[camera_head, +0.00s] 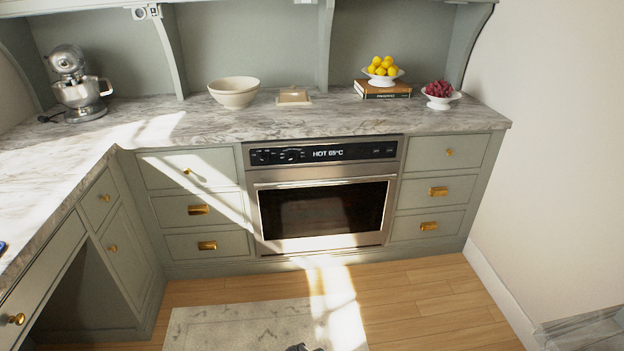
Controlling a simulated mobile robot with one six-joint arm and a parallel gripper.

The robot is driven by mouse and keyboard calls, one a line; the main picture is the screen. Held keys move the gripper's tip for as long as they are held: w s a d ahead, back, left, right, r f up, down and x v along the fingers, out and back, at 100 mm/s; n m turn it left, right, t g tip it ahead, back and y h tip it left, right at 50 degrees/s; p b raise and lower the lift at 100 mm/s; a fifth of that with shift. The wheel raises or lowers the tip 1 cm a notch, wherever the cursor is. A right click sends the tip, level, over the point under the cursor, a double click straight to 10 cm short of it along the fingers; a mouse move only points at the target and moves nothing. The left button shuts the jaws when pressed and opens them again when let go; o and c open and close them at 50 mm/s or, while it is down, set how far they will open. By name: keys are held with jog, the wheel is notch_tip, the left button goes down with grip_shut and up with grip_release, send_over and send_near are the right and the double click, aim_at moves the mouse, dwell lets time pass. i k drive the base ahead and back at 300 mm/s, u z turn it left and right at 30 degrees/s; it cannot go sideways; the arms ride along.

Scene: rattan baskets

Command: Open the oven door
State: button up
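The oven (250,190) is built into the grey-green cabinets under the marble counter. Its door (322,212) is shut, with a dark window in a steel frame. A long horizontal steel handle (325,182) runs across the top of the door. The black control panel (322,153) above it reads "HOT 65°C". A small dark piece, which seems to be the tip of my arm or gripper (299,347), shows at the bottom edge, well short of the oven. Its fingers cannot be made out, and nothing touches the door.
Drawers (198,210) with brass pulls flank the oven. A pale rug (240,325) lies on the wooden floor (430,310) before it; the floor in front of the door is clear. A side counter (50,190) runs along the left. A white wall (560,150) stands at right.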

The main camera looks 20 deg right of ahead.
aim_at(261, 185)
jog(key=u, duration=0.4)
jog(key=i, duration=1.3)
jog(key=z, duration=0.25)
